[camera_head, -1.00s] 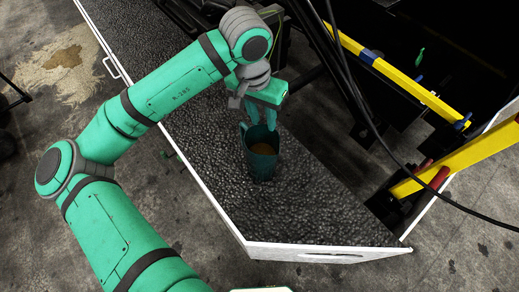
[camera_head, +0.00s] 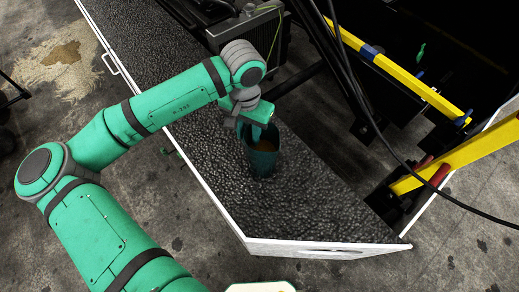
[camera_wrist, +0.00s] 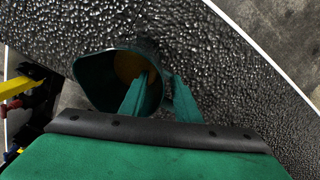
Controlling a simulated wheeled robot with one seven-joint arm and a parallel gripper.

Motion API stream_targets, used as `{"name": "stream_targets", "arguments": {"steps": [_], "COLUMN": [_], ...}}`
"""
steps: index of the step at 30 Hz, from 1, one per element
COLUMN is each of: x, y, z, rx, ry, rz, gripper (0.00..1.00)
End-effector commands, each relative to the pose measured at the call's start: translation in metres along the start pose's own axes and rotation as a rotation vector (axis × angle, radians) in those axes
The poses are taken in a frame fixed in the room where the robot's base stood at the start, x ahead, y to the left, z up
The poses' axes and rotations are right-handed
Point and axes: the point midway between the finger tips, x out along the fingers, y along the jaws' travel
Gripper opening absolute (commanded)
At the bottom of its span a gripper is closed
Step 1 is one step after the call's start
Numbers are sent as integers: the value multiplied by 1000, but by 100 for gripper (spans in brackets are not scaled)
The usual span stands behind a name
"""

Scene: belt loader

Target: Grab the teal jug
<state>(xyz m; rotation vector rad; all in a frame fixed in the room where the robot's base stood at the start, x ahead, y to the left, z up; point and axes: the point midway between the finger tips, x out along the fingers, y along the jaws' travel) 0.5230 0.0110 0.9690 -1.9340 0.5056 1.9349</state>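The teal jug (camera_head: 262,163) stands upright on the black pebbled surface of the belt loader, with its mouth open upward and something brownish orange visible inside. My gripper (camera_head: 258,134) is at the jug's rim in the head view. In the wrist view the jug (camera_wrist: 95,85) lies left of centre. My gripper's two fingers (camera_wrist: 163,78) are apart there, one overlapping the jug's mouth and the other just outside its right side. The jug's wall appears to pass between them. Whether either finger touches it I cannot tell.
The black pebbled bed (camera_head: 310,205) has a raised white edge (camera_head: 325,248). Yellow bars (camera_head: 400,80) and dark cables lie to the right. A radiator-like machine part (camera_head: 250,35) stands behind the jug. The bed in front of the jug is clear.

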Motion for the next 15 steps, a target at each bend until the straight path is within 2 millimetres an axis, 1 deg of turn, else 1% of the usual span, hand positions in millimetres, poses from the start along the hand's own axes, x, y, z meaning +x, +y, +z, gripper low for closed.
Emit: {"name": "stream_targets", "arguments": {"steps": [1, 3, 6, 13, 14, 15], "x": [7, 15, 22, 23, 23, 23], "y": [0, 1, 0, 1, 1, 0], "z": [0, 0, 0, -1, -1, -1], "rx": [0, 0, 0, 1, 0, 0], "ry": [-1, -1, 0, 1, 1, 1], "rz": [0, 1, 0, 0, 0, 0], "gripper": [29, 29, 29, 29, 27, 17]}}
